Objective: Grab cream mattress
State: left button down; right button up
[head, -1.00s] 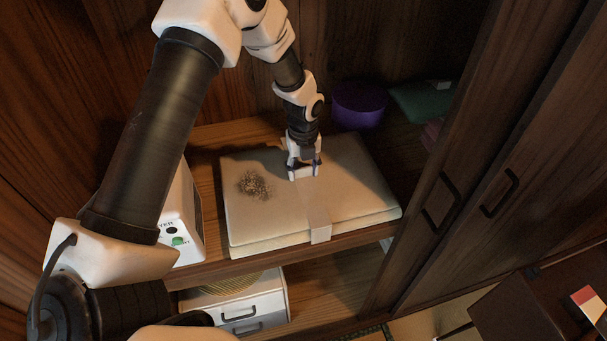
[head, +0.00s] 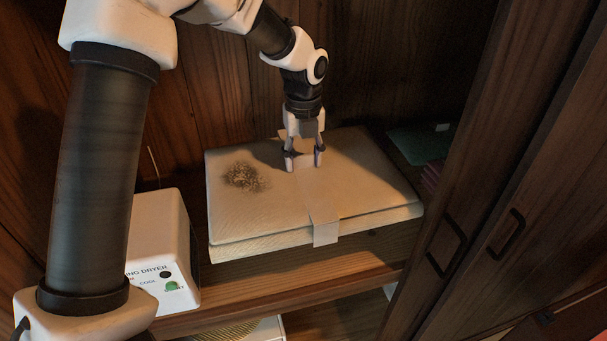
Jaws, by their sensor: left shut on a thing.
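The cream mattress (head: 370,185) is a folded, flat pad with a dark scribble-like stain at its left and a pale strap (head: 325,222) across its middle. It is in the cabinet, and its front edge appears raised above the wooden shelf, with shadow under it. My left gripper (head: 304,164) comes down from above and is shut on the strap at the top of the mattress. The fingertips' exact hold on the strap is too small to tell. My right gripper is not in view.
A white dryer box (head: 165,245) stands on the shelf (head: 290,290) just left of the mattress. Green (head: 415,143) and dark pink (head: 433,175) items lie behind right. A white drawer unit (head: 262,328) sits below.

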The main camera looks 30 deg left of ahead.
pick_arm(q)
jog(key=shift+w+r, duration=0.1)
jog(key=shift+r, duration=0.4)
jog(key=w+a, duration=1)
jog(key=w, duration=0.4)
jog(key=shift+w, duration=0.4)
